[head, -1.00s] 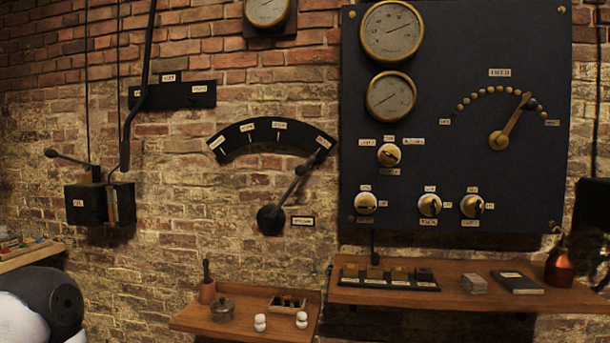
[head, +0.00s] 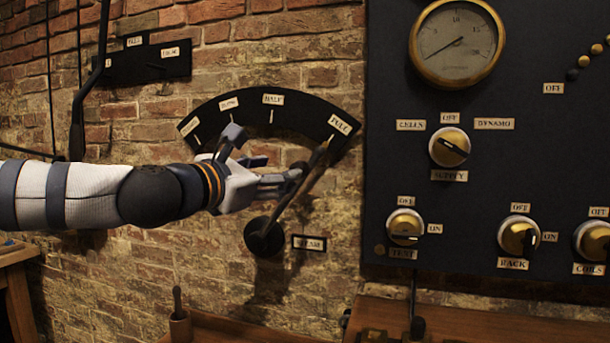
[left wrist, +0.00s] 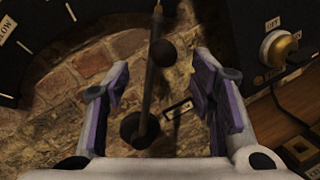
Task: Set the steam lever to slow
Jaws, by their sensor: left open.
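The steam lever (head: 292,203) is a dark arm on a round black pivot beside the "STEAM" plate (head: 309,243). It tilts up to the right, with its tip at the "FULL" mark (head: 340,125) of a black arc scale (head: 252,115). The "SLOW" mark (head: 229,104) is toward the scale's left end. My left gripper (head: 278,168) is open, close to the lever's knob, which it partly hides in the head view. In the left wrist view the lever (left wrist: 148,90) and its round knob (left wrist: 163,52) appear between the spread fingers, apart from both. My right gripper is not in view.
A dark switch panel (head: 385,200) with a gauge (head: 457,43) and several knobs stands just right of the lever. A wooden shelf (head: 240,330) is below. A black lever plate (head: 160,63) is at upper left. Open brick wall lies between.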

